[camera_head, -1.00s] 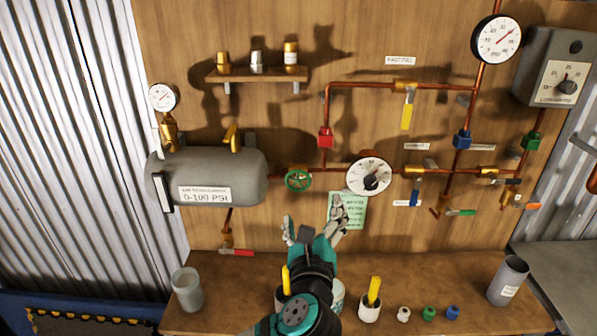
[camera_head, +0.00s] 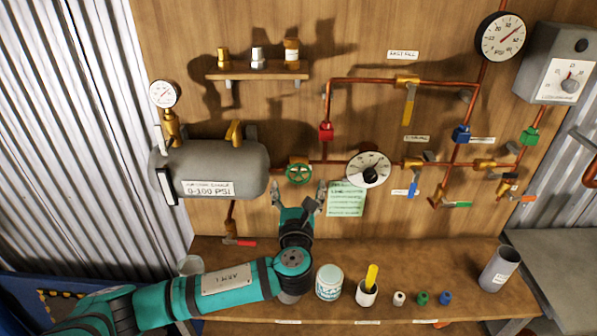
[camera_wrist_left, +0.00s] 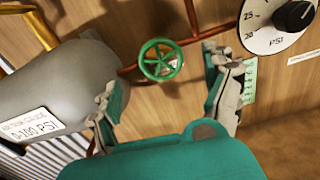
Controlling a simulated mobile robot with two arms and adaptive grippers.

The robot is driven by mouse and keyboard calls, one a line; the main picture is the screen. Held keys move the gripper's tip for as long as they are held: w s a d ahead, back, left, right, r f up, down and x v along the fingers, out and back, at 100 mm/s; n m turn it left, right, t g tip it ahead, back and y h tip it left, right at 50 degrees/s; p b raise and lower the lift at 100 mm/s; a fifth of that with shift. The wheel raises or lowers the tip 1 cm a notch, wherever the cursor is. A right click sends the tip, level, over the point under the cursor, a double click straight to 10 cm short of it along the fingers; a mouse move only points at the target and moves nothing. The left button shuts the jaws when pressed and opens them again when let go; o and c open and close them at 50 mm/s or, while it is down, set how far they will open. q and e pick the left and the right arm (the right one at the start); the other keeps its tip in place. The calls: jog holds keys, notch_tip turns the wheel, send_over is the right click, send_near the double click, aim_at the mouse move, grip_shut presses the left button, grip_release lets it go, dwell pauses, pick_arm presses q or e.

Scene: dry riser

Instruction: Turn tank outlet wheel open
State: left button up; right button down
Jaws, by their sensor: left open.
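The tank outlet wheel is a green spoked handwheel (camera_head: 299,173) on the copper pipe just right of the grey tank (camera_head: 215,170). My left gripper (camera_head: 299,194) is below the wheel in the head view, its fingers spread and empty. In the left wrist view the green wheel (camera_wrist_left: 161,60) appears ahead, between and beyond the two open fingertips (camera_wrist_left: 165,88). The gripper appears apart from the wheel. The tank carries a 0-100 PSI label. My right gripper is not in view.
A white round dial (camera_head: 369,169) with a black knob sits right of the wheel, above a green note (camera_head: 346,199). A red-handled valve (camera_head: 240,241) hangs below the tank. The bench (camera_head: 420,255) holds a white jar (camera_head: 329,283), cups and small caps.

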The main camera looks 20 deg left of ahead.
aim_at(299, 175)
pick_arm(q)
jog(key=shift+p+x, duration=0.5)
jog(key=shift+x, duration=1.85)
jog(key=c, duration=1.2)
